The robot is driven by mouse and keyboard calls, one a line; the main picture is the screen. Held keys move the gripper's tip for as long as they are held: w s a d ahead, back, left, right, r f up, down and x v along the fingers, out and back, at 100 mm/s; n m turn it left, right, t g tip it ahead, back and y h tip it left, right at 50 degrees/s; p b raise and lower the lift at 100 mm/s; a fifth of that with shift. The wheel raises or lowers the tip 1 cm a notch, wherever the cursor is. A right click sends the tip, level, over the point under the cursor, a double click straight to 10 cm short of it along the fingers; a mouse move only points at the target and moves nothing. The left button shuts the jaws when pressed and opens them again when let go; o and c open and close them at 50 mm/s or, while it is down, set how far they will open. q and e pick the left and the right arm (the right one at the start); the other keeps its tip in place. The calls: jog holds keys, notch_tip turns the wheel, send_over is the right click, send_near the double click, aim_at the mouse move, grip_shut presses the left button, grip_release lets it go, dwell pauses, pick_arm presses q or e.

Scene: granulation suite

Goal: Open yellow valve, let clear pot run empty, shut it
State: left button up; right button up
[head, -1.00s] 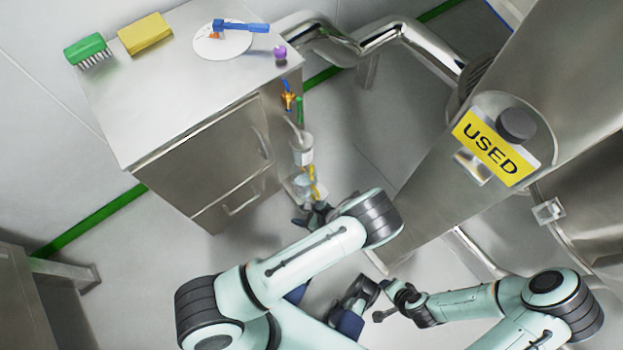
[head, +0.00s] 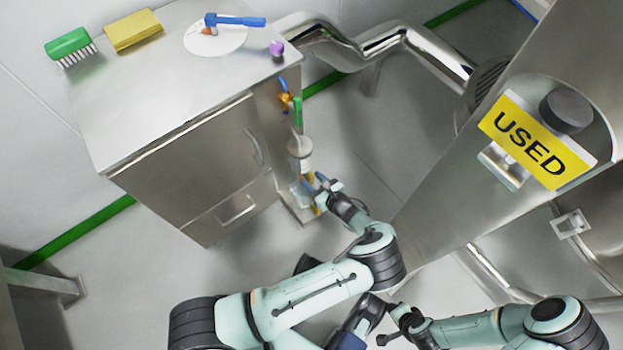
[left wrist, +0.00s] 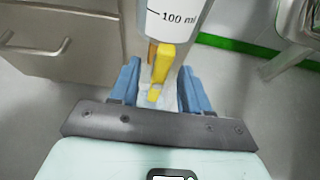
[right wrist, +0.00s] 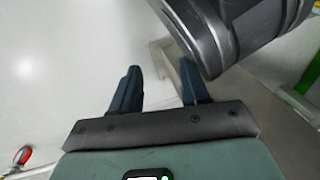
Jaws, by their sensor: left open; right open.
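The clear pot (head: 300,152) hangs at the right side of the steel cabinet. In the left wrist view its wall (left wrist: 180,20) carries a 100 ml mark; what is inside cannot be made out. The yellow valve (left wrist: 162,62) shows as a handle pointing down below the pot. My left gripper (left wrist: 162,92) is open, with a blue finger on each side of the yellow handle, and does not visibly grip it. In the head view my left gripper (head: 322,187) partly hides the valve. My right gripper (right wrist: 157,88) is open and empty, low above the floor.
The cabinet top (head: 150,85) holds a green brush, a yellow sponge, a white disc with a blue-handled tool, and a purple knob. A large steel vessel (head: 450,185) with a USED label (head: 535,142) stands right.

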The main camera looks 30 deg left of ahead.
pick_arm(q)
jog(key=shift+x, duration=1)
pick_arm(e)
jog(key=shift+s+d+f, duration=0.1)
jog(key=shift+s+f, duration=0.35)
jog(key=shift+s, duration=0.1)
pick_arm(q)
grip_shut()
pick_arm(e)
jog(key=shift+g, duration=0.3)
